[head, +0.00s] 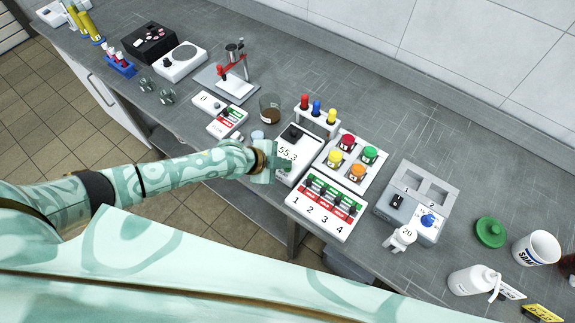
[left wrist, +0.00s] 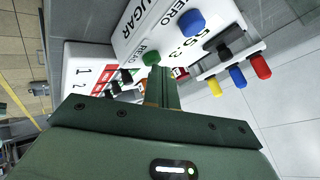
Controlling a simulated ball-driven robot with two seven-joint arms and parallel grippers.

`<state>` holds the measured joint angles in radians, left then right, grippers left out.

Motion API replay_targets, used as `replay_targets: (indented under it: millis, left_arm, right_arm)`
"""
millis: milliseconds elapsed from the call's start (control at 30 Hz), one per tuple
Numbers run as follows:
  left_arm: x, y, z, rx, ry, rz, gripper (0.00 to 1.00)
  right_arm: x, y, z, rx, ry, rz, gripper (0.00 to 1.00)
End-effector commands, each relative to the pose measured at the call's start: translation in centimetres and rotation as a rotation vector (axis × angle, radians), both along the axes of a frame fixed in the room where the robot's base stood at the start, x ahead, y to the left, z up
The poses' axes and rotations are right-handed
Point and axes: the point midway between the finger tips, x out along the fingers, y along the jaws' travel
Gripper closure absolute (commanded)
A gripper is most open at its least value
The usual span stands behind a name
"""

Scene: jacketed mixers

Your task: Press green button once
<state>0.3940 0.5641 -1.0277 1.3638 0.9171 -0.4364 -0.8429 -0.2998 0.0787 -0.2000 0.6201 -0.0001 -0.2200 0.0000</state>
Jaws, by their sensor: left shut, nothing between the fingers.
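A white meter (head: 304,143) showing 55.3 stands on the grey bench, with SUGAR, ZERO and READ lettering in the left wrist view. There it has a green button (left wrist: 151,58) by READ and a blue button (left wrist: 192,21) by ZERO. My left gripper (head: 285,163) is shut and empty over the meter's near side and hides that part in the head view. In the left wrist view its fingertips (left wrist: 160,72) are right at the green button; I cannot tell whether they touch. Another green round piece (head: 369,153) sits on a white panel right of the meter. My right gripper is not in view.
A switch box (head: 326,207) numbered 1 to 4 stands close on the near side. A rack with red, blue and yellow pieces (head: 316,120) is behind the meter. A brown-filled beaker (head: 270,109) stands to its left.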

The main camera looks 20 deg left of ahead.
Motion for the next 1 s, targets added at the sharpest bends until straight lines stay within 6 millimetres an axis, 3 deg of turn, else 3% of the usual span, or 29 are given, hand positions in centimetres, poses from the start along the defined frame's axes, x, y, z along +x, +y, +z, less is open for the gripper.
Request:
replay_targets:
  millis: [333, 733, 1000]
  left_arm:
    - [0.0, 0.0, 1.6, 0.002, 0.001, -0.001, 1.00]
    - [0.0, 0.0, 1.8, 0.002, 0.001, -0.001, 1.00]
    - [0.0, 0.0, 4.3, 0.001, -0.001, -0.001, 1.00]
  right_arm:
    - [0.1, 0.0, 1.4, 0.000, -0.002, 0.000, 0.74]
    - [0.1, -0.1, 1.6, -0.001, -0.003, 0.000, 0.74]
    - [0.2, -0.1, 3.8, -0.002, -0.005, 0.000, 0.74]
